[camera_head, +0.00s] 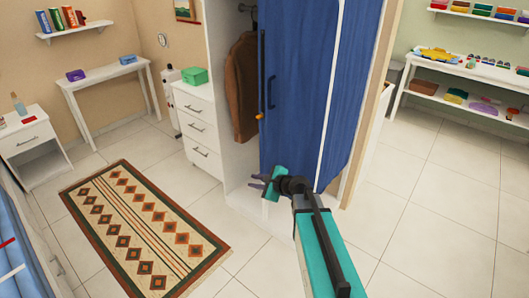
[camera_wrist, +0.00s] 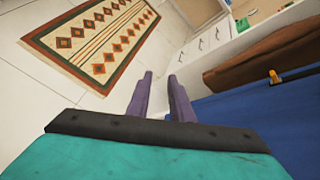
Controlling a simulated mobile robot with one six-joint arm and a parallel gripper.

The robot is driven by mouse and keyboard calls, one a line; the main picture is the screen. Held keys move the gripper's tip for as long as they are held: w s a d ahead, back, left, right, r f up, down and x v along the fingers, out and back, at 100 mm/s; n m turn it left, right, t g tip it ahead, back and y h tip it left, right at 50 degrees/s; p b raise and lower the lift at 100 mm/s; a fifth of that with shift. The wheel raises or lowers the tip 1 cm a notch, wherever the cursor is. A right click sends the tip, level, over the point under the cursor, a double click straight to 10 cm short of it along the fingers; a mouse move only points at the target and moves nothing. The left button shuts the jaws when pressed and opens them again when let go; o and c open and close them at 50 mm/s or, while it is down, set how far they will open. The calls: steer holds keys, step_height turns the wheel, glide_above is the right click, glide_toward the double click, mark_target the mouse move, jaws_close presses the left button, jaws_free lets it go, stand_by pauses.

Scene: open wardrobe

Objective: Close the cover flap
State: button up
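My gripper (camera_head: 254,181) is low, in front of the door's lower left corner. Its purple fingers are apart and empty in the wrist view (camera_wrist: 160,78). I cannot tell whether it touches the door.
A brown garment (camera_head: 243,88) hangs inside the wardrobe. A white drawer unit (camera_head: 196,130) with a green box (camera_head: 194,76) stands left of it. A patterned rug (camera_head: 145,225) lies on the left floor. The tiled floor at right is clear before a white shelf table (camera_head: 455,72).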

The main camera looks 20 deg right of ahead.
steer(key=s+a+f+n+g, duration=0.2)
steer(key=s+f+n+g, duration=0.15)
steer(key=s+f, duration=0.45)
steer(key=s+a+f+n+g+h, duration=0.1)
steer(key=s+a+f+n+g, duration=0.2)
steer(key=s+f, duration=0.45)
steer(key=s+a+f+n+g, duration=0.2)
steer(key=s+f+n, duration=0.3)
steer(key=s+f, duration=0.25)
steer(key=s+d+f+n+g+h, duration=0.1)
steer(key=s+f+n+g, duration=0.1)
steer(key=s, duration=0.7)
steer(key=s+d+f+n+g+h, duration=0.2)
steer(key=s+f+n+g, duration=0.1)
steer(key=s, duration=0.6)
steer(key=s+d+f+n+g+h, duration=0.2)
steer(key=s+f+n, duration=0.3)
steer(key=s, duration=0.4)
steer(key=shift+d+n+g, duration=0.15)
steer(key=shift+n+g, duration=0.3)
steer(key=shift+w, duration=0.15)
